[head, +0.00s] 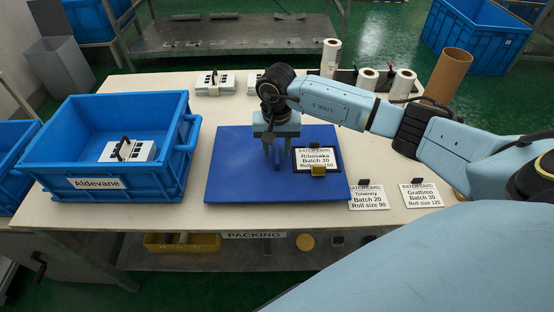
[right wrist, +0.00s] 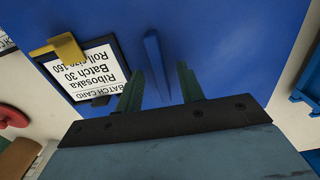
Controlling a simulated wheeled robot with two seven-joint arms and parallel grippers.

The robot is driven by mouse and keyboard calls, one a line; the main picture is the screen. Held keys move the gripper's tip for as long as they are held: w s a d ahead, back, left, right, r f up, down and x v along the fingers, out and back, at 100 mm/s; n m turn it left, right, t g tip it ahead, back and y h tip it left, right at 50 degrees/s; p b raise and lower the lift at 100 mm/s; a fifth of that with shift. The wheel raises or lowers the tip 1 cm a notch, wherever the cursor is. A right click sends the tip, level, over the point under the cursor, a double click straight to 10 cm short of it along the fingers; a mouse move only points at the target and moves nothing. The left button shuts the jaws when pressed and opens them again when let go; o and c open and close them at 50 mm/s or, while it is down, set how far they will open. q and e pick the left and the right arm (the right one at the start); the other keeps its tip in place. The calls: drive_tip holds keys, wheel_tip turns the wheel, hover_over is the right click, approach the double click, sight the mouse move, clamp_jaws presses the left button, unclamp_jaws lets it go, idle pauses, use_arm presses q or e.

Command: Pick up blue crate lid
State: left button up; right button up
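The blue crate lid (head: 235,180) lies flat on the table in the middle of the head view, with an upright blue handle (head: 277,161) on it. A framed batch card reading Ribosaka (head: 315,157), with a brass-coloured clip (head: 318,169), lies on its right part. My right gripper (head: 277,150) points down at the handle. In the right wrist view its two green fingers (right wrist: 158,92) are apart, and the handle (right wrist: 155,55) shows between and beyond them. I cannot tell whether the fingers touch it. The lid also fills much of that view (right wrist: 220,40). My left gripper is not in view.
An open blue crate (head: 130,184) labelled Aldevane stands left of the lid, with a white device (head: 128,151) inside. Two batch cards (head: 368,198) (head: 420,195) lie right of the lid. White rolls (head: 367,79) and a brown tube (head: 447,76) stand at the back right.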

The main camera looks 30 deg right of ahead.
drive_tip(key=shift+f, duration=0.15)
drive_tip(key=shift+c, duration=0.2)
clamp_jaws()
idle(0.3)
